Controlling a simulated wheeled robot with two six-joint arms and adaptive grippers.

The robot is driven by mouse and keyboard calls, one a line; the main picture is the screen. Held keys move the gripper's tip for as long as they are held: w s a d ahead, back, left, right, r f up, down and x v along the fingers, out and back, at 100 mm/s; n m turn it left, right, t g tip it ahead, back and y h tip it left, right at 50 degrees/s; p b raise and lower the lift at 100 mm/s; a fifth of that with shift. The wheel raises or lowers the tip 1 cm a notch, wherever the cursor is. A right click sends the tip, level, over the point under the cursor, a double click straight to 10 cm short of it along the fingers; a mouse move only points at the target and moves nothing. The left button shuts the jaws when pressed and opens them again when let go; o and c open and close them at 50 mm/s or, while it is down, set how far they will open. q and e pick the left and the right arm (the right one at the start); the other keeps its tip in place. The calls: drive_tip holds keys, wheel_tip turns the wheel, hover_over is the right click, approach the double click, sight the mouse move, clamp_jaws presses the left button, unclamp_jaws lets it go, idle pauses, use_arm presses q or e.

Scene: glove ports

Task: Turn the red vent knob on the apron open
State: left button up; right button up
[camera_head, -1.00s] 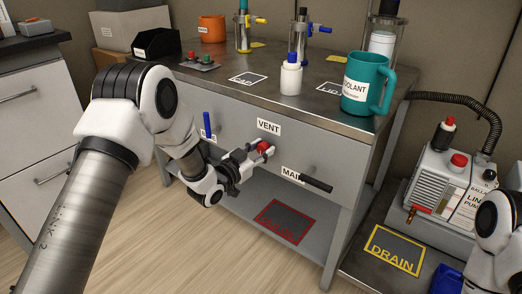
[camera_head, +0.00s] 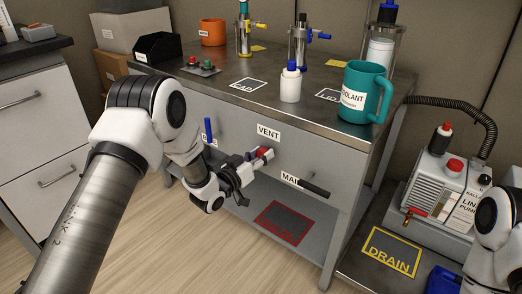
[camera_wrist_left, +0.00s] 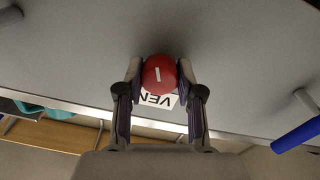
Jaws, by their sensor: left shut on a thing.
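The red vent knob (camera_head: 262,154) sits on the grey apron below the VENT label (camera_head: 268,132). My left gripper (camera_head: 260,155) reaches it from the left and is shut on it. In the left wrist view the knob (camera_wrist_left: 159,74) lies between the two fingertips (camera_wrist_left: 160,73), with a short white mark on its face standing nearly upright in that picture. The VENT label (camera_wrist_left: 157,100) appears upside down there and is partly hidden by the knob and a finger. Only part of my right arm shows at the lower right; its gripper is out of view.
A black-handled lever (camera_head: 314,189) by the MAIN label is right of the knob, and a blue lever (camera_head: 208,131) is left of it. A teal mug (camera_head: 357,92) and a white bottle (camera_head: 290,84) stand on the bench above. A pump (camera_head: 440,180) stands at right.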

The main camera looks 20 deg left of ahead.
use_arm(q)
drive_tip(key=n+p, duration=0.3)
drive_tip(key=n, duration=0.3)
drive_tip(key=shift+r, duration=0.1)
drive_tip(key=n+p, duration=0.1)
drive_tip(key=n, duration=0.2)
drive_tip(key=shift+n+p, duration=0.75)
drive_tip(key=shift+n, duration=0.95)
drive_tip(key=o, duration=1.2)
drive_tip(key=shift+c, duration=0.2)
